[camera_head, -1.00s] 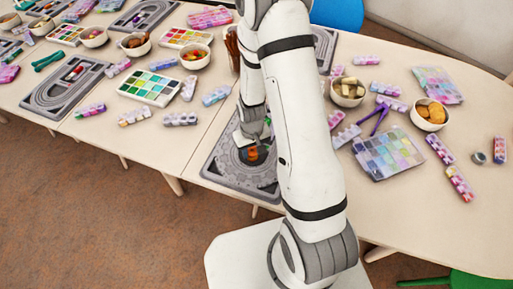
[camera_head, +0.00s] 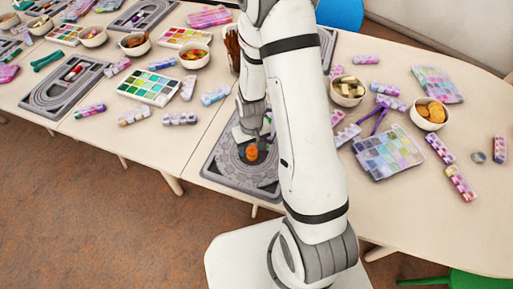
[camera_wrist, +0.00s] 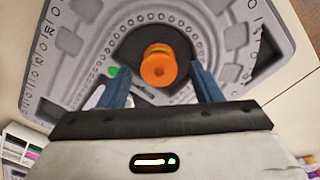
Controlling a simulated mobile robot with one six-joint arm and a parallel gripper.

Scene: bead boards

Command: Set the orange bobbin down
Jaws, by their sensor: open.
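The orange bobbin (camera_wrist: 158,68) stands on the dark middle area of the grey bead board (camera_wrist: 97,15) in the wrist view. In the head view the bobbin (camera_head: 251,153) shows on the near board (camera_head: 222,165), just below my gripper (camera_head: 252,137). My gripper (camera_wrist: 160,88) is open in the wrist view, with one blue-grey finger on each side of the bobbin and a gap to each. It holds nothing.
A clear bead box (camera_head: 388,153) and a bowl of orange pieces (camera_head: 430,113) are on the table to the right. A palette box (camera_head: 151,87) lies to the left. My arm hides part of the board's right side.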

